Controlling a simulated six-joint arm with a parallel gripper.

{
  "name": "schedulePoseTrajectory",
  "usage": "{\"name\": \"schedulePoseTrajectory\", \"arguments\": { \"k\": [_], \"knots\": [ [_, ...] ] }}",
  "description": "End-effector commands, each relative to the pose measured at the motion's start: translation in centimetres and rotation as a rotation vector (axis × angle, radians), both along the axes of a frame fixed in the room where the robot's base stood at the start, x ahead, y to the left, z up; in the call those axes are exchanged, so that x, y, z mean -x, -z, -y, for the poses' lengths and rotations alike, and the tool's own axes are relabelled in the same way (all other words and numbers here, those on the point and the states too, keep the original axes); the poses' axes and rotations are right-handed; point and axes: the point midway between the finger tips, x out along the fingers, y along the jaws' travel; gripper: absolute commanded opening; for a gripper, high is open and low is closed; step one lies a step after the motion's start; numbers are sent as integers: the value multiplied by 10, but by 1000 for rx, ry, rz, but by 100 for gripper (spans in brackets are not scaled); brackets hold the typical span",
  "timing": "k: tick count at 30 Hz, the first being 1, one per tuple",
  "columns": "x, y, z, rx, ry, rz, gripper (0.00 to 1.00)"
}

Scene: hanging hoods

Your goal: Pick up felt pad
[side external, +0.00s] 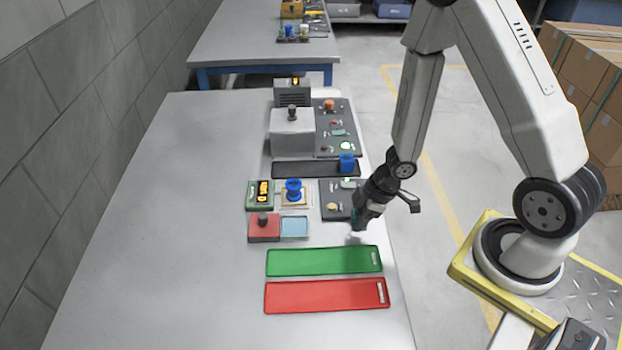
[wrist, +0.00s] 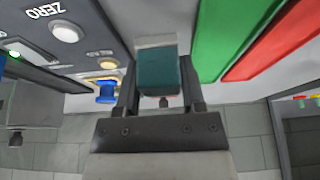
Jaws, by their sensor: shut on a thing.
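The felt pad (wrist: 158,70) shows in the wrist view as a small teal block between my fingers, with a pale patch just beyond it. My gripper (wrist: 159,88) is shut on it, one dark finger on each side. In the side external view my gripper (side external: 361,214) points down near the right edge of the bench, behind the green tray (side external: 322,261). A little teal of the pad shows at the fingers there, with a pale spot below. I cannot tell how far the pad is above the bench.
A red tray (side external: 325,296) lies in front of the green one. A grey panel (side external: 333,207) is just left of my gripper. A blue spool (side external: 293,190), red block (side external: 263,228) and light blue pad (side external: 294,227) stand farther left. The bench's left side is clear.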

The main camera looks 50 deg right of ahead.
Motion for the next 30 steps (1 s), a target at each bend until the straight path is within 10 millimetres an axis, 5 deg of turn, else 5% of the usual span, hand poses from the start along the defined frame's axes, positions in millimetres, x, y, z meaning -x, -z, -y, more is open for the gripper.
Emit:
{"name": "schedulePoseTrajectory", "arguments": {
  "k": [30],
  "knots": [
    [-1,-103,-1,-3,-3,6,0]
  ]
}}
